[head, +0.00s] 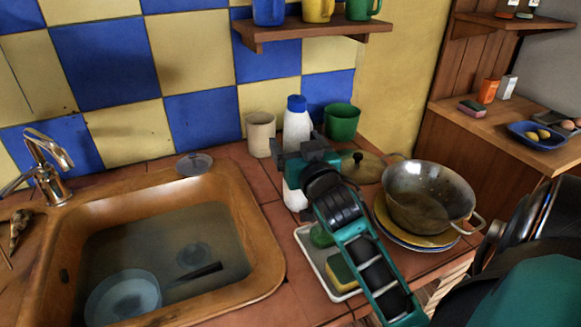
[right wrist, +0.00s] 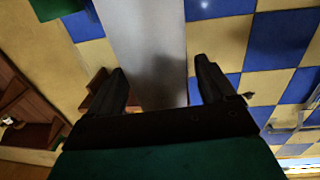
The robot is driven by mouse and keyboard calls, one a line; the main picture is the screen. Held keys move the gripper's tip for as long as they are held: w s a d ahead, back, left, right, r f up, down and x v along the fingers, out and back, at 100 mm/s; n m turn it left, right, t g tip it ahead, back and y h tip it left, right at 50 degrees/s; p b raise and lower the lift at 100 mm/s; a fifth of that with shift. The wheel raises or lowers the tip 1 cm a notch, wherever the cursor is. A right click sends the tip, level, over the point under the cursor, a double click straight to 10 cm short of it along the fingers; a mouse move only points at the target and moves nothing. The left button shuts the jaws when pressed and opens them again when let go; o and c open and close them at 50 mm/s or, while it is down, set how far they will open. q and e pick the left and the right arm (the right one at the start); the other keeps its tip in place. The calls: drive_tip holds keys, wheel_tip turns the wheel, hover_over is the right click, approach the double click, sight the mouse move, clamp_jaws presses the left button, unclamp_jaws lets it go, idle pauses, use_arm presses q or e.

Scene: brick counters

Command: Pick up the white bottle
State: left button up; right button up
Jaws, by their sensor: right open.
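The white bottle (head: 297,126) with a blue cap stands upright on the tiled counter, just right of the sink, against the wall side. My right gripper (head: 290,180) is at the bottle's mid-height in the head view and its arm hides part of the bottle's body. In the right wrist view the bottle (right wrist: 148,45) lies between the two spread fingers of the gripper (right wrist: 160,72). The jaws are open; I cannot tell whether either finger touches the bottle. My left gripper is not in view.
A beige cup (head: 260,134) stands left of the bottle and a green cup (head: 342,121) right of it. A white tray (head: 312,262) with a sponge lies in front. A metal colander (head: 428,192) stands on plates at right. The sink (head: 262,265) holds water and dishes. A shelf (head: 310,30) hangs above.

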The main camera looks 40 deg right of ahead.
drive_tip(key=shift+w, duration=0.1)
drive_tip(key=shift+c, duration=0.2)
drive_tip(key=shift+r, duration=0.15)
drive_tip(key=c, duration=1)
